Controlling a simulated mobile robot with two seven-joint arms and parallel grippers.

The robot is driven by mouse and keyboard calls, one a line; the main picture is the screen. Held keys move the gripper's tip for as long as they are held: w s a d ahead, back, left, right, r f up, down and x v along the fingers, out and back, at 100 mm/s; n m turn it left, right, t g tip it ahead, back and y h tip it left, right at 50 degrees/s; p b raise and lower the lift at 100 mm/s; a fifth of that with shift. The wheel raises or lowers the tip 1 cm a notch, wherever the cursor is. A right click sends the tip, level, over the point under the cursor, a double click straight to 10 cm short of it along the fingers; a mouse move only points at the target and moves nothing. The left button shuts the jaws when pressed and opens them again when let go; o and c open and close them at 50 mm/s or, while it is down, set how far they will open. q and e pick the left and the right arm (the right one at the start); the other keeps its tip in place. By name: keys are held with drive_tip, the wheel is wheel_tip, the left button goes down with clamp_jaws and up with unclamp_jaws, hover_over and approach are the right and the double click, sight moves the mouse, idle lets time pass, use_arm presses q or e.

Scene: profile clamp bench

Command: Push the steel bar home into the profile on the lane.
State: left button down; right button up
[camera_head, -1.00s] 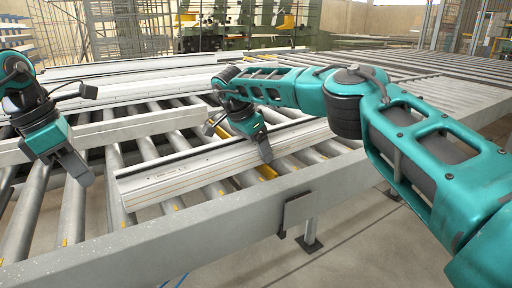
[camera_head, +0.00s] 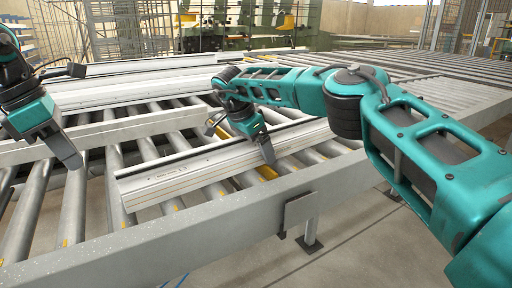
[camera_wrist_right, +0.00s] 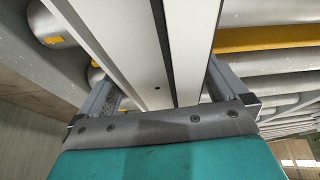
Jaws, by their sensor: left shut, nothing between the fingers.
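The pale profile (camera_head: 185,175) lies on the rollers of the lane, with a dark lengthwise groove on top. In the right wrist view the profile (camera_wrist_right: 135,45) runs between my right gripper's fingers, with the dark groove along it. I cannot pick out the steel bar in either view. My right gripper (camera_head: 267,152) is down at the profile; its two fingers (camera_wrist_right: 160,85) stand apart on either side of it, and whether they press on it is unclear. My left gripper (camera_head: 72,160) is shut and empty, above the rollers left of the profile's near end.
A grey rail (camera_head: 160,240) edges the lane at the front. A grey beam (camera_head: 110,130) crosses behind the profile, with more pale profiles (camera_head: 130,88) lying further back. Bare rollers (camera_head: 72,205) lie left of the profile.

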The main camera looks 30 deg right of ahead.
drive_tip(key=v, duration=1.3)
drive_tip(key=shift+p, duration=0.4)
drive_tip(key=shift+s+d+f, duration=0.1)
